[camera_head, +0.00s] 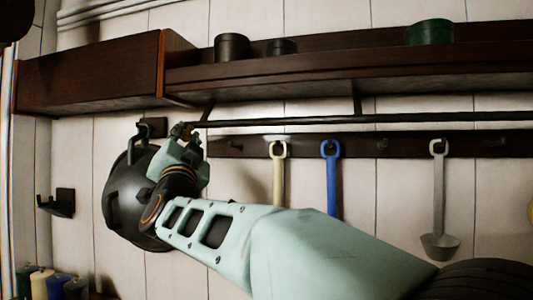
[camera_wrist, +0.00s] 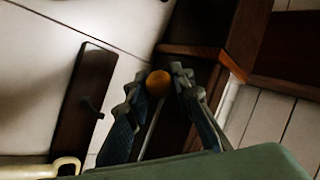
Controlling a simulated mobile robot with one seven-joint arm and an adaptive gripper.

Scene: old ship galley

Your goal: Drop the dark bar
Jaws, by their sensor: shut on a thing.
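The dark bar (camera_head: 300,121) runs level beneath the shelf, in front of the wall. Its left end is at my gripper (camera_head: 185,132). In the wrist view an orange-brown knob (camera_wrist: 158,83) sits between the fingertips of my gripper (camera_wrist: 160,80), with a thin light line running down from it between the fingers. My gripper is shut on this end of the bar. The fingers and dim light hide the exact contact.
The dark shelf (camera_head: 350,75) carries two dark tins (camera_head: 232,47) (camera_head: 282,48) and a green tin (camera_head: 430,32). A cream utensil (camera_head: 279,175), a blue utensil (camera_head: 332,175) and a grey ladle (camera_head: 439,205) hang below. A dark round pot (camera_head: 125,195) hangs behind my wrist.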

